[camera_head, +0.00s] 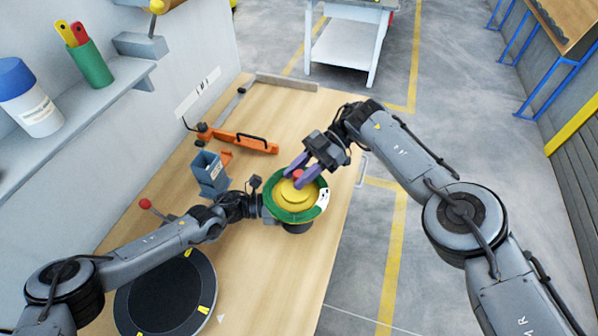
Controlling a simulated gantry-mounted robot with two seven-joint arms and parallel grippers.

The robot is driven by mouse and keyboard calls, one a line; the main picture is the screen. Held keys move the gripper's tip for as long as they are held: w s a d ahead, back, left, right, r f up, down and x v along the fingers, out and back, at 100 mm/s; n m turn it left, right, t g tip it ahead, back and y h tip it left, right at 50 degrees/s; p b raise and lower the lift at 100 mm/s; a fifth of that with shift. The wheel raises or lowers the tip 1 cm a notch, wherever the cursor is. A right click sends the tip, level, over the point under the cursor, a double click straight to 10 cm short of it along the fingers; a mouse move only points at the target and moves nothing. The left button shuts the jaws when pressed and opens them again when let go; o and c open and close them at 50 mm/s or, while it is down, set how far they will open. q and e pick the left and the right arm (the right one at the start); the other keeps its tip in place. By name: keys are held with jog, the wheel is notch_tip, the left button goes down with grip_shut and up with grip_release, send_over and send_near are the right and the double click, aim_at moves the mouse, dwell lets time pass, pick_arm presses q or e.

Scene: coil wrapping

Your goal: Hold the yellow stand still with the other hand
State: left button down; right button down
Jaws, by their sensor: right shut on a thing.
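The yellow stand (293,197) is on the wooden table right of centre, a round stepped piece with a green ring (283,214) around it and a dark base below. A small red knob (298,174) sits at its top. My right gripper (302,172), with purple fingers, comes from the upper right and is shut on the red knob. My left gripper (263,205) is at the left edge of the green ring. Its fingertips are hard to make out, so I cannot tell whether it touches the stand.
A black round plate (165,297) with yellow marks lies at the table's near left. A blue-grey holder (209,172) and an orange tool (240,141) are behind my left arm. A wall shelf (75,120) is at the left.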

aim_at(299, 173)
jog(key=c, duration=0.9)
grip_release()
jog(key=shift+s+f, duration=0.1)
jog(key=shift+r, duration=0.5)
notch_tip(299, 173, up, 9)
jog(key=shift+r, duration=0.1)
